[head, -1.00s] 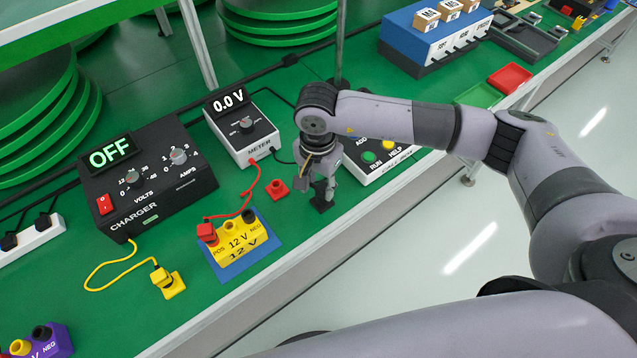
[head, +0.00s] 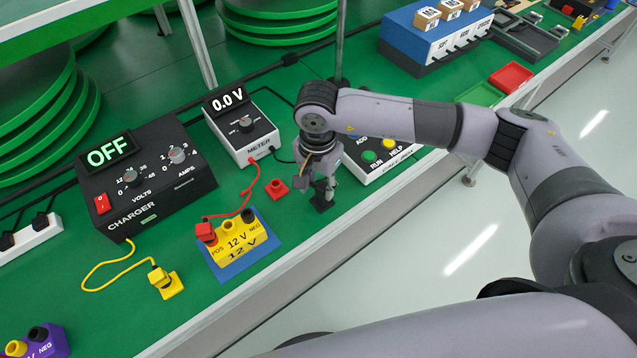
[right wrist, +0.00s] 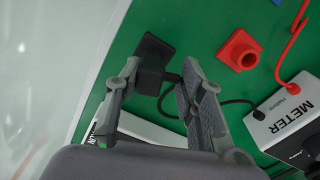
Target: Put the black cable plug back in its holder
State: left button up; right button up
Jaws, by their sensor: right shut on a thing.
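My right gripper (head: 322,191) is low over the near edge of the green bench, pointing down. In the right wrist view its fingers (right wrist: 158,78) are shut on the black cable plug (right wrist: 150,82). The square black holder (right wrist: 155,47) lies at the plug's far end, and it shows in the head view (head: 321,204) under the fingertips. The plug lines up with the holder and appears to meet it; I cannot tell how deep it sits. A black cable (right wrist: 222,102) runs from the plug to the meter (right wrist: 290,112). My left gripper is not in view.
An empty red holder (head: 278,189) stands left of the gripper. The yellow 12 V battery (head: 237,240) has a red plug (head: 205,232) on POS. The meter (head: 241,127) reads 0.0 V. The call box (head: 372,158) is close behind the gripper. The charger (head: 150,185) shows OFF.

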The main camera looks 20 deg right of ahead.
dwell(0.3)
jog(key=o, duration=1.2)
jog(key=shift+r, duration=0.1)
jog(key=shift+r+p, duration=1.65)
jog(key=shift+r, duration=2)
